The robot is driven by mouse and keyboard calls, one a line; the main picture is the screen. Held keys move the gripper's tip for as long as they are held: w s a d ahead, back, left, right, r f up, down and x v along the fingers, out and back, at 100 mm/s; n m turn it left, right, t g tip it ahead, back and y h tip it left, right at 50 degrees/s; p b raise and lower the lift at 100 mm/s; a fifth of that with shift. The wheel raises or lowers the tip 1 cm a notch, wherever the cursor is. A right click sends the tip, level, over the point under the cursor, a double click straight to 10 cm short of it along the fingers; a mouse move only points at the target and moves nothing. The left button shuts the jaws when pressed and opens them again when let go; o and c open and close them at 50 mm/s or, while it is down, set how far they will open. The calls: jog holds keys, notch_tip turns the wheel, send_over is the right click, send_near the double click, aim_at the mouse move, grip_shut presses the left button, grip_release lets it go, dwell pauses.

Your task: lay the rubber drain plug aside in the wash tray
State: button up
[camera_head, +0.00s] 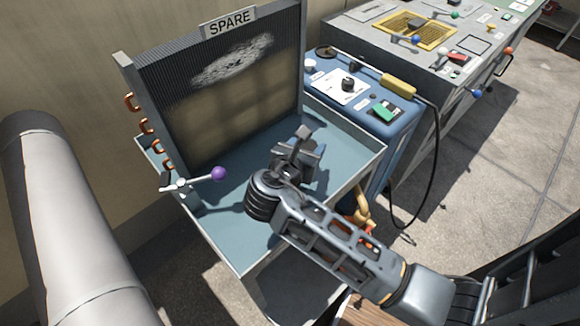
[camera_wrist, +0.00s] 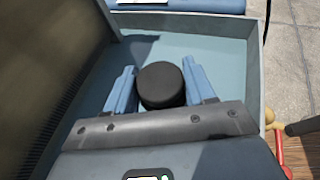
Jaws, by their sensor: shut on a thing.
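The rubber drain plug (camera_wrist: 161,86) is a short black cylinder between the two blue fingers of my gripper (camera_wrist: 158,68) in the wrist view. My gripper is shut on it. In the head view my gripper (camera_head: 300,150) is over the right part of the wash tray (camera_head: 226,232), a grey-blue shallow tray with raised walls. I cannot pick the plug out there behind my gripper. The tray floor (camera_wrist: 205,48) shows around and beyond the plug in the wrist view. I cannot tell whether the plug touches the floor.
A finned coil panel marked SPARE (camera_head: 225,75) stands at the tray's back left. A lever with a purple knob (camera_head: 218,173) juts over the left wall. A blue console (camera_head: 350,100) adjoins the right side. The tray's front left floor is clear.

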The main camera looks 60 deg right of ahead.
jog(key=w+a+f, duration=0.2)
jog(key=shift+w+f, duration=0.15)
jog(key=shift+w, duration=0.25)
jog(key=shift+f+b, duration=0.65)
jog(key=shift+f, duration=1.25)
jog(key=o, duration=1.1)
jog(key=shift+c, duration=0.2)
jog(key=p+v, duration=0.1)
jog(key=v, duration=1.1)
jog(key=shift+s+r, duration=0.1)
